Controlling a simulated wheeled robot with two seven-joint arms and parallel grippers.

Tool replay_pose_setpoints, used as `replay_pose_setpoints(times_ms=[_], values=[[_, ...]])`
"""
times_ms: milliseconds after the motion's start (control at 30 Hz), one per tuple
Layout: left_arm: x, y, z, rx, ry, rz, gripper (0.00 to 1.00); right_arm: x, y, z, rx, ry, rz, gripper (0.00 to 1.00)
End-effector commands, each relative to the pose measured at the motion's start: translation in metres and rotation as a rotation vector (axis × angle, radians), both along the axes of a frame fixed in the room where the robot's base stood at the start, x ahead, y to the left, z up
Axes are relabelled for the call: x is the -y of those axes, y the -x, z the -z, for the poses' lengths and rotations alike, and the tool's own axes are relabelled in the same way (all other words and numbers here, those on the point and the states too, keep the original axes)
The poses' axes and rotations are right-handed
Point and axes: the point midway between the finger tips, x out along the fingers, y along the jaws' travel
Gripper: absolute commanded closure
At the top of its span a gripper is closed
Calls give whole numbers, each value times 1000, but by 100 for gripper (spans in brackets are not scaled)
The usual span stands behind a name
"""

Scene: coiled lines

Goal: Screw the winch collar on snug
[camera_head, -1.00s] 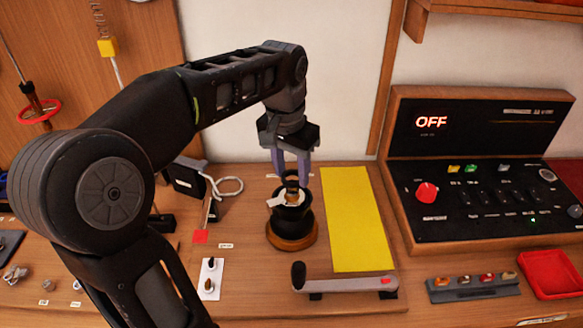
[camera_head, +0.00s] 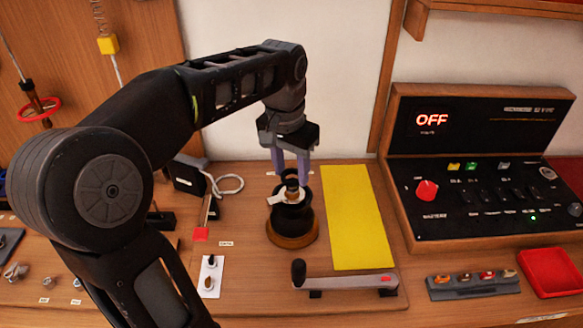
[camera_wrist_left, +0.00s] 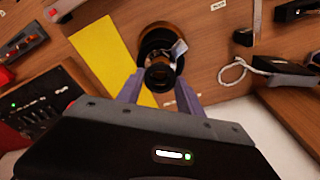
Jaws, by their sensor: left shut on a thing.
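The black winch drum (camera_head: 292,218) stands upright on a round brown wooden base on the bench, and it also shows in the left wrist view (camera_wrist_left: 150,44). A pale metal arm (camera_head: 281,198) sticks out at its top. The dark winch collar (camera_head: 292,186) sits at the top of the winch, in line with it; the wrist view shows it as a dark ring (camera_wrist_left: 158,76). My left gripper (camera_head: 291,175) comes from above, its two purple fingers shut on opposite sides of the collar. The thread under the collar is hidden. My right gripper is not in view.
A yellow mat (camera_head: 357,220) lies right of the winch. A crank handle (camera_head: 345,281) lies in front. The control panel reading OFF (camera_head: 470,180) stands at right, near a red tray (camera_head: 549,272). A black box with a looped cord (camera_head: 188,178) is at left.

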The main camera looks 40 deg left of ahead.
Motion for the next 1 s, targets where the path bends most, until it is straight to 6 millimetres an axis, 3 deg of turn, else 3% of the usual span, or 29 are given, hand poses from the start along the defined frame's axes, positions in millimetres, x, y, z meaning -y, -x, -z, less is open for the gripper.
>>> replay_pose_setpoints(times_ms=[1000], values=[[0, 0, 22, 0, 0, 1, 96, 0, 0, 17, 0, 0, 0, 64]])
